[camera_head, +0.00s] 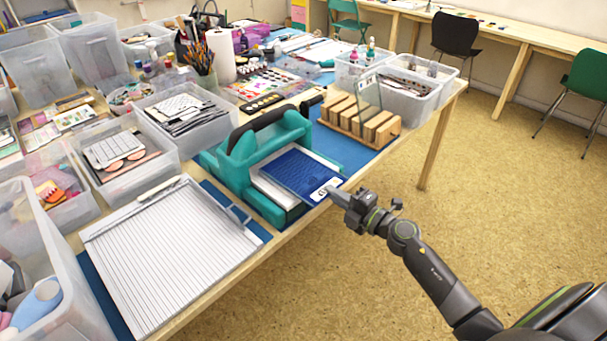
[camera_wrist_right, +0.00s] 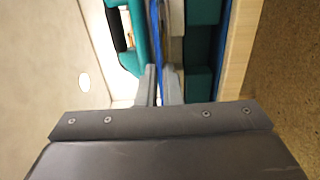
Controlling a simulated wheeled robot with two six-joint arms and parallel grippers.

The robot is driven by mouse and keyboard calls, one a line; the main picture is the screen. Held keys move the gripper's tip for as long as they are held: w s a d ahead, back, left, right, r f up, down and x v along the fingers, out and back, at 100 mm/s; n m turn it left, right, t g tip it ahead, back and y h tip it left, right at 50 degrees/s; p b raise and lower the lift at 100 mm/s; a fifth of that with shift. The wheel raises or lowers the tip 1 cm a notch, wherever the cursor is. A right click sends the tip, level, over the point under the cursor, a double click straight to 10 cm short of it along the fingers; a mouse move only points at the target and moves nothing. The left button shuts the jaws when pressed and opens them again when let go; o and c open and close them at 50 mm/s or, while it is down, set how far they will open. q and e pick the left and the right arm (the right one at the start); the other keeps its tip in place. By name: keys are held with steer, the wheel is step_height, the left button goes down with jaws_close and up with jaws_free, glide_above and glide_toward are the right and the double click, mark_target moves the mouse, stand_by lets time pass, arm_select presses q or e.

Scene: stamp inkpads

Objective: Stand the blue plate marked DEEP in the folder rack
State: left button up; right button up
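The blue plate (camera_head: 297,170) lies nearly flat over the white bed of the teal press, its white label at the front corner; the lettering is too small to read. My right gripper (camera_head: 338,194) is at the plate's front edge by the label. In the right wrist view the plate shows edge-on as a thin blue strip (camera_wrist_right: 157,45) between the two grey fingertips (camera_wrist_right: 159,88), which are close together on its faces. The wooden folder rack (camera_head: 388,131), a row of blocks with slots, stands behind and right of the press; a clear panel (camera_head: 367,92) stands upright in it. My left gripper is not in view.
The teal press (camera_head: 237,160) with its black handle rises directly behind the plate. A white grooved board (camera_head: 165,255) lies to its left. Clear bins (camera_head: 408,100) stand behind the rack. Blue mat (camera_head: 340,150) shows bare between press and rack.

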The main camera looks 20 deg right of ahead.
steer(key=shift+r, duration=0.1)
jaws_close()
steer(key=shift+s+d+r+p, duration=0.15)
steer(key=shift+s+r+p, duration=0.15)
steer(key=shift+r+p, duration=0.25)
steer(key=shift+s+d+r+p, duration=0.1)
steer(key=shift+s+r+p, duration=0.15)
steer(key=shift+r+p, duration=0.3)
steer(key=s+r+p, duration=0.1)
steer(key=s+d+r+p, duration=0.1)
steer(key=r, duration=0.1)
steer(key=s+r+p, duration=0.1)
steer(key=p, duration=0.1)
steer(key=shift+d+r, duration=0.15)
steer(key=shift+r, duration=0.05)
